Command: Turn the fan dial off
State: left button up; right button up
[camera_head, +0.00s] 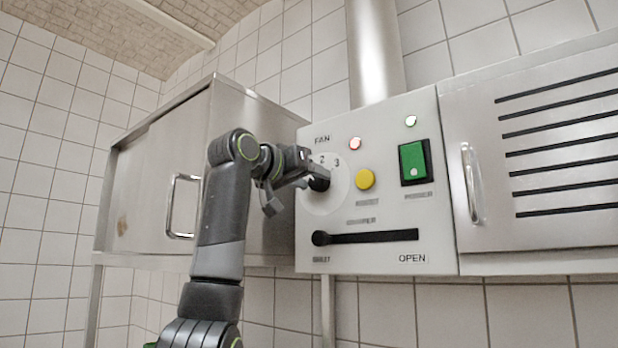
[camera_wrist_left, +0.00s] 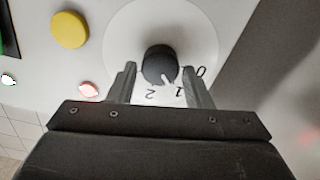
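The fan dial has a black knob (camera_head: 319,184) on a pale round plate, under the "FAN" label on the control panel. In the left wrist view the knob (camera_wrist_left: 159,62) shows a white pointer aimed close to the "1" mark; "2" and "0" lie on either side. My left gripper (camera_head: 299,188) is at the dial, partly covering it in the head view. In the left wrist view the fingers (camera_wrist_left: 160,72) are open, one on each side of the knob, with a small gap visible. My right gripper is not in view.
The panel (camera_head: 380,260) also carries a yellow button (camera_head: 365,179), a green power switch (camera_head: 413,161), a red lamp (camera_head: 355,143), a green lamp (camera_head: 411,120) and a damper slider (camera_head: 370,237). A handled steel cabinet (camera_head: 150,190) stands left; a slotted door (camera_head: 540,170) is right.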

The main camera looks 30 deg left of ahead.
pick_arm(q)
jog(key=c, duration=0.6)
jog(key=shift+n, duration=0.4)
jog(key=n+b, duration=0.1)
jog(key=n, duration=0.2)
jog(key=shift+f+n, duration=0.1)
jog(key=shift+n, duration=0.2)
jog(key=n+b, duration=0.1)
jog(key=n, duration=0.3)
jog(key=shift+b, duration=0.3)
jog(key=shift+n, duration=0.4)
